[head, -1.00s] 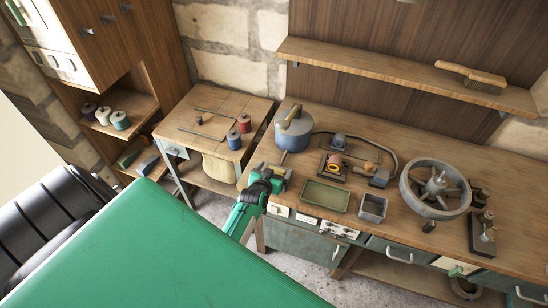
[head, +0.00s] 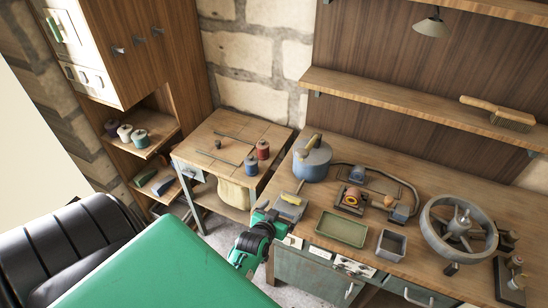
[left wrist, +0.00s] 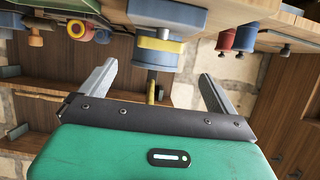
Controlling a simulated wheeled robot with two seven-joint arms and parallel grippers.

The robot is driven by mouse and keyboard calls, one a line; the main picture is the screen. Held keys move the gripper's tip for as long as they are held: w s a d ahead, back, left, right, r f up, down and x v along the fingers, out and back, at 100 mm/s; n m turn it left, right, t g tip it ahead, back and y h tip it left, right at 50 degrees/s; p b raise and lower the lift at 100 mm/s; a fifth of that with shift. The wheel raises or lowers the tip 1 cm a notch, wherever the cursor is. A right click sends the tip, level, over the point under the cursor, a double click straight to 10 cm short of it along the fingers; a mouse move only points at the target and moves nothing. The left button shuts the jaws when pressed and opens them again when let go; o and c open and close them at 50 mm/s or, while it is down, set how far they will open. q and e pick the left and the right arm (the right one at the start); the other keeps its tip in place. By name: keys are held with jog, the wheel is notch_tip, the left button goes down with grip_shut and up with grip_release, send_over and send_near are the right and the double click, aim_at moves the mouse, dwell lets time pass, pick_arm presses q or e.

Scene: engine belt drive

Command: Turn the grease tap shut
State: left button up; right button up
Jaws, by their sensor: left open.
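A small yellow piece (head: 290,199) shows over a grey plate there. I cannot tell which yellow part is the tap's lever. My left gripper (head: 267,214) is open at the bench's front left corner, just left of the plate. Nothing is held. My right gripper is not in view.
A lower side table (head: 232,125) with red and blue spools is at the left.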

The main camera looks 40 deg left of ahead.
pick_arm(q)
jog(key=shift+b+v, duration=0.6)
jog(key=shift+v, duration=1.95)
